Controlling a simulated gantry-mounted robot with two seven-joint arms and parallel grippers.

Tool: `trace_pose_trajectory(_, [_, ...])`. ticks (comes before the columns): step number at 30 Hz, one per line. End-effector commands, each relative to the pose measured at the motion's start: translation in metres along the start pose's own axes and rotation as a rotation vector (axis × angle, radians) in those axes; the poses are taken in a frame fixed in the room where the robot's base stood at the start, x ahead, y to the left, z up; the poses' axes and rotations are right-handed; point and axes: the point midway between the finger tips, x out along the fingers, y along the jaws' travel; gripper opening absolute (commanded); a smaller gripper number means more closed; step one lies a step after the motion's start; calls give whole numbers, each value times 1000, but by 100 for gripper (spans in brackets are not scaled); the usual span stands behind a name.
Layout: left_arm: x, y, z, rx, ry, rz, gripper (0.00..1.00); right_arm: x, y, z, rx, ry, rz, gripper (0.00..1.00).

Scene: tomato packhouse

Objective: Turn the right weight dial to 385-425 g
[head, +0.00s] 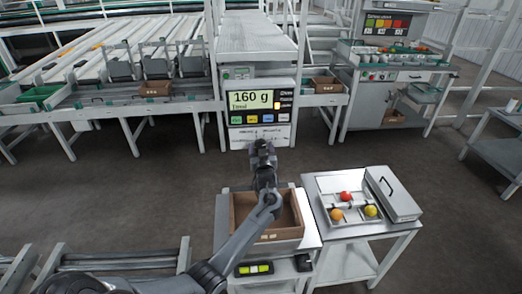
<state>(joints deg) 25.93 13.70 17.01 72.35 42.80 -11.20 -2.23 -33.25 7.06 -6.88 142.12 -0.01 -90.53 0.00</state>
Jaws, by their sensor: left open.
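A weight display (262,100) on the grading machine reads 160 g, with a row of small coloured keys under it. Below the keys is a pale lower panel (238,137) with small markings. I cannot make out a right weight dial; it may be too small or hidden behind my gripper. My left gripper (262,146) is open and in front of that lower panel, over its middle. I cannot tell whether it touches the panel. My right gripper is not in view.
An empty brown box (299,233) on a small table lies under my left forearm. To its right a tray (327,183) holds red, orange and yellow tomatoes, beside a closed grey case (397,195). A sorting station (398,75) stands at the back right. Grey floor lies clear between.

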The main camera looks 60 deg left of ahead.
Motion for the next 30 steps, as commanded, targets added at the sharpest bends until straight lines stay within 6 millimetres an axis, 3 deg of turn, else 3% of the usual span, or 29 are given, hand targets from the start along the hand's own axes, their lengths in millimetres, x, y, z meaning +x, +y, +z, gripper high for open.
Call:
trace_pose_trajectory(7, [0,0,0,0,0,0,70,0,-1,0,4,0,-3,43])
trace_pose_trajectory(18, [0,0,0,0,0,0,16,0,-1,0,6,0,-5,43])
trace_pose_trajectory(30, [0,0,0,-87,0,1,16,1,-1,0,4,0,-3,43])
